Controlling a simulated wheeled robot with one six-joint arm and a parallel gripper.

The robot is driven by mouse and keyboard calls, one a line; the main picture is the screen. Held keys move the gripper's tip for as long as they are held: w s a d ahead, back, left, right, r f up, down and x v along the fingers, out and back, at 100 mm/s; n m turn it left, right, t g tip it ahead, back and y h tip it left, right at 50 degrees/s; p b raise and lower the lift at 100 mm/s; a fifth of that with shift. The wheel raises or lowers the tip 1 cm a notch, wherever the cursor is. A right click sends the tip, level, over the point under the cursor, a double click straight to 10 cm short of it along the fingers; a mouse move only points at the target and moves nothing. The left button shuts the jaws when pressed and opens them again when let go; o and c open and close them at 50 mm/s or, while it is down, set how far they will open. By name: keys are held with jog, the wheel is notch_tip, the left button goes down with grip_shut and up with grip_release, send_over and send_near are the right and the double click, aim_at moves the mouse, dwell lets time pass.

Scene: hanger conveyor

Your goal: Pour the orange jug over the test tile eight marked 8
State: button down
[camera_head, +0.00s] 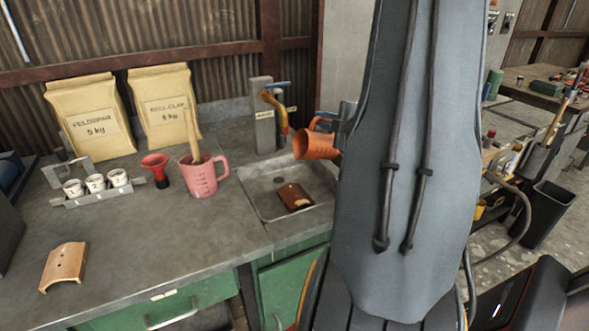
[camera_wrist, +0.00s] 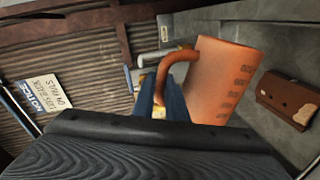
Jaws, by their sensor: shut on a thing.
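The orange jug (camera_head: 314,146) is held in the air over the sink, tilted with its mouth toward the left. My gripper (camera_head: 343,115) is shut on its handle, and the blue fingers also show at the handle in the wrist view (camera_wrist: 163,92). A dark brown glazed tile (camera_head: 296,197) with a pale patch lies in the sink basin, below the jug and a little to its left. It also shows at the right of the wrist view (camera_wrist: 290,95). I cannot read an 8 on it. No liquid stream is visible.
A tap (camera_head: 277,110) with a blue lever stands behind the sink. On the bench left of it are a pink jug (camera_head: 200,180), a red funnel (camera_head: 157,168), white cups (camera_head: 95,183), two paper sacks (camera_head: 90,118) and a tan tile (camera_head: 65,266). The bench front is mostly clear.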

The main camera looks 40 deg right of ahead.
jog(key=d+m+p, duration=0.2)
jog(key=p, duration=0.1)
jog(key=shift+s+r+y, duration=0.15)
jog(key=shift+s+y, duration=0.15)
jog(key=shift+s+d+m+t+p, duration=0.15)
jog(key=shift+d+m+t+p, duration=0.25)
jog(key=shift+d+m+p, duration=0.6)
jog(key=shift+a, duration=0.25)
jog(key=f+m, duration=0.1)
jog(key=m, duration=0.1)
jog(key=d+f+m+y+p, duration=0.1)
jog(key=f+m, duration=0.1)
jog(key=shift+s+d+m+t, duration=0.2)
jog(key=shift+m+t, duration=0.1)
jog(key=shift+t, duration=0.1)
jog(key=shift+f, duration=0.1)
